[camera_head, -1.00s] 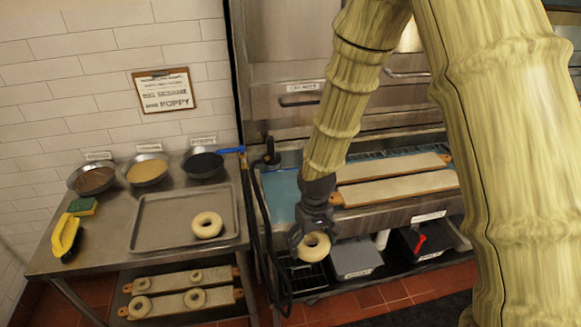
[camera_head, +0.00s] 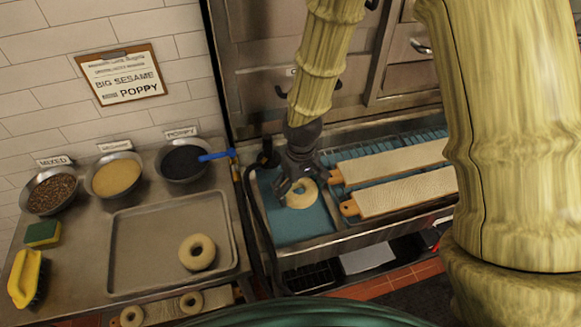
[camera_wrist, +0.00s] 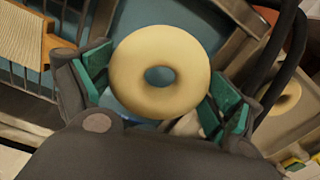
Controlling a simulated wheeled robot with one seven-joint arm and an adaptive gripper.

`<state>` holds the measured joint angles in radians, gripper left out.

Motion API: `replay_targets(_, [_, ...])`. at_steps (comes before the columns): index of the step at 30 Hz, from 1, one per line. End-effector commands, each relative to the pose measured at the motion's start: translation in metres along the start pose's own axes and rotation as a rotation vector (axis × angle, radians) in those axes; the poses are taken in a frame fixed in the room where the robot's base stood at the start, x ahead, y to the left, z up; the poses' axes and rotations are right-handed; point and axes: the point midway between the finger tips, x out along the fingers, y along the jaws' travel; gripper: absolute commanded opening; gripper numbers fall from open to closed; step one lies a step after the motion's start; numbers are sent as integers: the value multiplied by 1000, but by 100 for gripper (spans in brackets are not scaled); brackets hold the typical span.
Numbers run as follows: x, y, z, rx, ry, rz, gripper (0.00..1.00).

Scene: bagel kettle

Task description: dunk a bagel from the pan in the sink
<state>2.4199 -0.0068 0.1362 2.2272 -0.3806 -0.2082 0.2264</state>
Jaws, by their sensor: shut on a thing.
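My gripper (camera_head: 299,180) is shut on a pale bagel (camera_head: 301,194), over the blue water of the sink (camera_head: 292,226). In the wrist view the bagel (camera_wrist: 160,72) sits between the green finger pads, its hole facing the camera. I cannot tell whether the bagel touches the water. The pan (camera_head: 127,255) lies on the steel table to the left, with one pale bagel (camera_head: 197,252) at its right side. That bagel also shows in the wrist view (camera_wrist: 287,98).
Two boards (camera_head: 405,192) with wooden handles lie over the sink's right part. Bowls of mixed (camera_head: 51,191), sesame (camera_head: 117,175) and poppy (camera_head: 182,161) toppings line the wall. A sponge (camera_head: 43,234) and yellow brush (camera_head: 24,278) lie at left. A dark hose (camera_head: 258,216) runs along the sink's left edge.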

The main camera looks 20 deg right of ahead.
Motion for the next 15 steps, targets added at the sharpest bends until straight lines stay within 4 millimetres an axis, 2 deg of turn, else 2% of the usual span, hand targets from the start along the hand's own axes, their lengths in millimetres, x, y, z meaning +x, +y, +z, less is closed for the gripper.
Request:
replay_targets(7, [6, -5, 8, -7, 7, 3, 66])
replay_targets(15, [36, -4, -4, -10, -3, 0, 66])
